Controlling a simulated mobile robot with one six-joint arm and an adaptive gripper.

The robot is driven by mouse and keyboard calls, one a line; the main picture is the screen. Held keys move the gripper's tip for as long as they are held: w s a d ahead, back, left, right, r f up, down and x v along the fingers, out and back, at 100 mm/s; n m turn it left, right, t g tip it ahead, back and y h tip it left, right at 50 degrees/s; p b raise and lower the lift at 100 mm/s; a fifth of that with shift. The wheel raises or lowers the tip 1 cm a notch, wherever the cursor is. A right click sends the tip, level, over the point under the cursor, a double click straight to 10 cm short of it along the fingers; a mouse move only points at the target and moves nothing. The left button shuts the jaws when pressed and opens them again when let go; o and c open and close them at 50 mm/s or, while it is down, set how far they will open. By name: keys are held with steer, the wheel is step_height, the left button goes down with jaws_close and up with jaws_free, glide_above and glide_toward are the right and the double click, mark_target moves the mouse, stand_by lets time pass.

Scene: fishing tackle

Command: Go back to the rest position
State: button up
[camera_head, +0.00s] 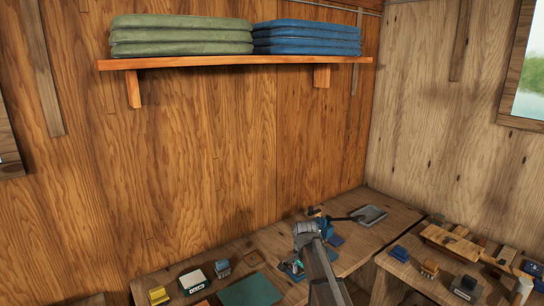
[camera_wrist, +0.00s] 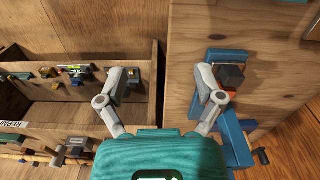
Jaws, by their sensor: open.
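My gripper (camera_wrist: 162,74) shows in the wrist view with its two grey fingers spread wide and nothing between them. Behind the gap are the edge of an open wooden box (camera_wrist: 152,100) on the left and a wooden surface on the right. In the head view my arm reaches up from the bottom edge over the workbench (camera_head: 376,236). The gripper's fingers are too small to make out there.
The box holds several small items. A dark block (camera_wrist: 231,77) lies near the right finger. The bench carries a green mat (camera_head: 250,290), a grey tray (camera_head: 371,214) and small boxes. A wall shelf (camera_head: 230,60) bears green and blue cushions.

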steer(key=s+d+f+n+b, duration=0.2)
steer(key=s+f+n+b, duration=0.1)
steer(key=s, duration=0.4)
steer(key=s+d+f+n+b, duration=0.2)
steer(key=s+f+n+b, duration=0.1)
steer(key=s, duration=0.4)
steer(key=s+d+f+n+b, duration=0.2)
steer(key=s+f+n+b, duration=0.1)
steer(key=s, duration=0.4)
steer(key=shift+s+d+n, duration=0.2)
steer(key=shift+d+n, duration=0.15)
steer(key=shift+n, duration=0.15)
